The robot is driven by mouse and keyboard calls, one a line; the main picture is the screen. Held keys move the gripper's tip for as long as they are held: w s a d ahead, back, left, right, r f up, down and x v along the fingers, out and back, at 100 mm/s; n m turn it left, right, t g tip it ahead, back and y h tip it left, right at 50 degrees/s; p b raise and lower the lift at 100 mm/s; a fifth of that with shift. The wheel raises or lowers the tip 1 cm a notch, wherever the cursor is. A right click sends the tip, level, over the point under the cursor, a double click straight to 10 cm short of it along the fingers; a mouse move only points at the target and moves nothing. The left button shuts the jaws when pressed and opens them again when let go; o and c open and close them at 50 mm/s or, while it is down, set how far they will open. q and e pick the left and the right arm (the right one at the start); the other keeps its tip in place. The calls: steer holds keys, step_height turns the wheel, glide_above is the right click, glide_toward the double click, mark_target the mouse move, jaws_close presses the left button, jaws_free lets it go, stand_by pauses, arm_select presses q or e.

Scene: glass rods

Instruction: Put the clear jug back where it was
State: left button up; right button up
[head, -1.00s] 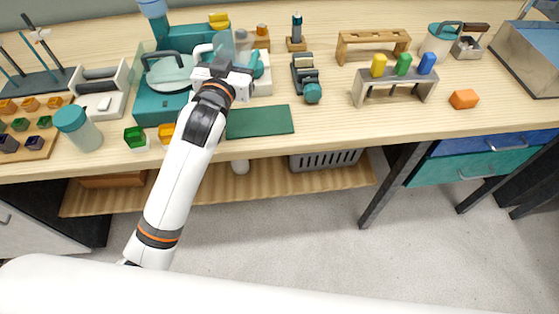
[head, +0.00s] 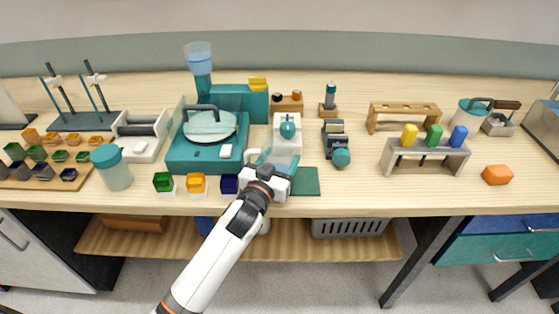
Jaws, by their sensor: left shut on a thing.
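My left gripper (head: 266,172) is at the front of the bench, at the left end of a dark green mat (head: 307,181). It is shut on the clear jug (head: 281,159), a see-through, pale teal vessel. The jug is partly hidden by the gripper, and I cannot tell whether it touches the mat. Just behind it stands a small white machine (head: 287,144) with a teal knob-like part. My right gripper is not in view.
A teal-grey device (head: 336,145) stands to the right. The bench is clear between it and the grey rack (head: 427,157).

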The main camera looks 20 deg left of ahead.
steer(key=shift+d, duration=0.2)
arm_select(q)
steer(key=shift+f, duration=0.1)
steer(key=o, duration=1.1)
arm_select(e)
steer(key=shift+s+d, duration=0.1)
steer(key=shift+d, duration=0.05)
arm_select(q)
steer(key=s, duration=0.4)
steer(key=s+a, duration=0.1)
steer(key=s, duration=0.7)
steer(key=shift+a+r+b, duration=0.2)
steer(key=shift+b, duration=0.2)
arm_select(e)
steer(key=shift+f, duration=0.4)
arm_select(q)
steer(key=shift+f, duration=0.1)
